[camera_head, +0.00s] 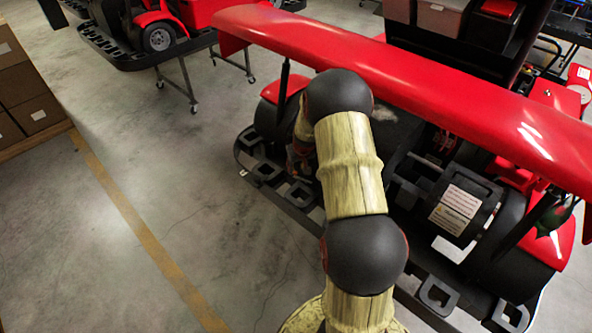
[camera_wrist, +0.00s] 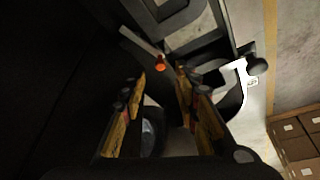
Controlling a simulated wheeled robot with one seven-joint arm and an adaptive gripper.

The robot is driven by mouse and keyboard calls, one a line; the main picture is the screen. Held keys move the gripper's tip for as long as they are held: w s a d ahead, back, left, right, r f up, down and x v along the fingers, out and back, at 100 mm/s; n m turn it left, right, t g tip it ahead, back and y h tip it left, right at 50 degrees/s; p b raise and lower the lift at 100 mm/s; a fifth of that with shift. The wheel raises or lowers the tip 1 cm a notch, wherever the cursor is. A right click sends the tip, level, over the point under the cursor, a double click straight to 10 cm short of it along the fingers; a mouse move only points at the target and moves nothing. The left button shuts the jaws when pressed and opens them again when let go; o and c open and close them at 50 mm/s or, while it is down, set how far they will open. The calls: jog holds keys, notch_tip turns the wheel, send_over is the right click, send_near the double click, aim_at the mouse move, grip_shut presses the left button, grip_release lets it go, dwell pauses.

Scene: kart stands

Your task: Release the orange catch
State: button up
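The orange catch (camera_wrist: 160,65) shows in the wrist view as a small round orange tip at the end of a grey bar, next to dark kart framework. My gripper (camera_wrist: 161,82) is open, with its two yellow-and-black fingers apart and nothing seen between them. The catch appears just beyond the fingertips, roughly in line with the gap; I cannot tell how far off it is or whether they touch. In the head view my arm reaches in under the red panel at the kart's rear, and its links hide my gripper and the catch.
The long red panel (camera_head: 430,75) spans over the kart above my arm. The black bumper frame (camera_head: 285,198) runs along its near side. Cardboard boxes (camera_head: 30,90) stand at the left. Another kart (camera_head: 150,35) is at the back left. The concrete floor between is clear.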

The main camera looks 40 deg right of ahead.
jog(key=v, duration=0.7)
jog(key=shift+r, duration=0.25)
jog(key=shift+s+a, duration=0.1)
jog(key=shift+s, duration=0.05)
jog(key=s+a+m+g+y, duration=0.1)
jog(key=s+a+g+y, duration=0.1)
jog(key=s+a, duration=0.55)
jog(key=s+a+r+n+t+b, duration=0.1)
jog(key=s+a+r+n+b, duration=0.1)
jog(key=s+a+r, duration=0.4)
jog(key=s+a+r+n+t+b, duration=0.1)
jog(key=s+a+r+b, duration=0.3)
jog(key=a, duration=0.9)
jog(key=s+a+r+n+t+b, duration=0.1)
jog(key=s+a+r+n+b, duration=0.1)
jog(key=s+a+r, duration=0.6)
jog(key=shift+s+a+n+t+b, duration=0.35)
jog(key=shift+a+n, duration=0.25)
jog(key=shift+a, duration=0.3)
jog(key=shift+d, duration=0.1)
